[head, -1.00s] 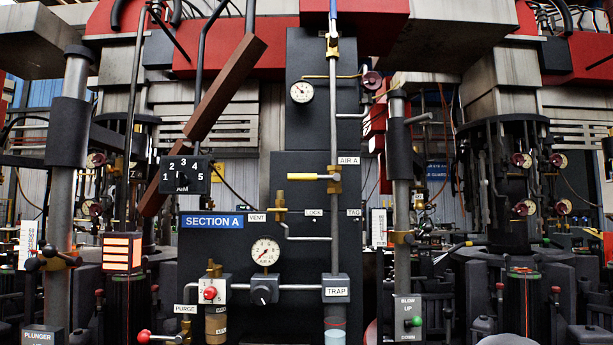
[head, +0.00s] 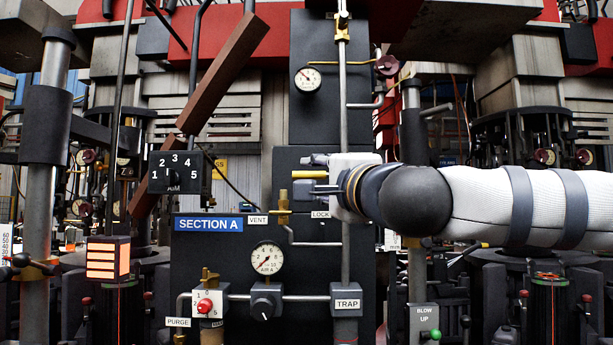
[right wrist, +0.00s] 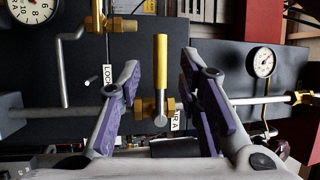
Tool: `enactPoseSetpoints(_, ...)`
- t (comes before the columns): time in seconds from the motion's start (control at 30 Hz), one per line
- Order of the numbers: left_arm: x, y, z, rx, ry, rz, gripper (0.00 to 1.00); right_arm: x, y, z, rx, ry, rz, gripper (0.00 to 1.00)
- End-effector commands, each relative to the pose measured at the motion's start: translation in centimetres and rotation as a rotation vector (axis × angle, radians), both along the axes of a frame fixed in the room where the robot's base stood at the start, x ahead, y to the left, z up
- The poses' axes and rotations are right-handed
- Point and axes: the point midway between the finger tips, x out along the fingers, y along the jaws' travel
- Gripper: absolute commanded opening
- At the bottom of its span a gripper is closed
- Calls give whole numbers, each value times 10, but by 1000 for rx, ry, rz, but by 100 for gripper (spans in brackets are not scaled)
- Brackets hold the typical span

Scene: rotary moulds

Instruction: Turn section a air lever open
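The section A air lever (head: 309,174) is a yellow handle pointing left, level, across the upright air pipe (head: 344,90). In the right wrist view the lever (right wrist: 161,62) stands between the two purple-padded fingers, with its brass valve body (right wrist: 148,106) behind. My right gripper (head: 316,176) comes in from the right with its fingers above and below the handle. In the right wrist view the gripper (right wrist: 160,72) is open, with gaps on both sides of the handle. The gripper hides the valve body and AIR A tag in the head view. My left gripper is not in view.
A SECTION A sign (head: 209,224) and the AIR A gauge (head: 267,259) are on the dark panel. A brass vent valve (head: 283,206) stands close left of the lever. The LOCK tag (head: 320,214) is just below the gripper. A brown slanted beam (head: 222,75) is upper left.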

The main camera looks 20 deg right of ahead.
Motion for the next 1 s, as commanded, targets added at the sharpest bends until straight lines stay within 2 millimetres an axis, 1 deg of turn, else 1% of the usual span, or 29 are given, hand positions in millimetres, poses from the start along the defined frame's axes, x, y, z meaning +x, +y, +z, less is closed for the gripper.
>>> enactPoseSetpoints(0.03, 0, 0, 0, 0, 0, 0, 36, 13, 2, 1, 1, 2, -1, 32)
enactPoseSetpoints(0.1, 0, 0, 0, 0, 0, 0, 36, 27, 4, 4, 1, 1, 0, 32)
enactPoseSetpoints(0.2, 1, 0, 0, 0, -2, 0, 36, 43, 6, 8, -1, 0, 0, 32)
enactPoseSetpoints(0.33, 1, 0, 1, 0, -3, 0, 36, 52, 7, 10, -1, -1, 2, 32)
enactPoseSetpoints(0.57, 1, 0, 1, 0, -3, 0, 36, 53, 7, 10, -1, -1, 2, 32)
enactPoseSetpoints(0.6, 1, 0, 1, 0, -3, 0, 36, 54, 7, 10, -2, -1, 2, 28)
enactPoseSetpoints(0.67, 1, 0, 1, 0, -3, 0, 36, 53, 7, 10, -2, -1, 2, 14)
enactPoseSetpoints(0.7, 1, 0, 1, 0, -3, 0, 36, 53, 7, 10, -2, -1, 2, 5)
enactPoseSetpoints(0.73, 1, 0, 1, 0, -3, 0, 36, 53, 7, 10, -2, -1, 2, 0)
enactPoseSetpoints(1.0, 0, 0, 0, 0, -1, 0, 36, 55, 7, 9, 0, -1, 1, 0)
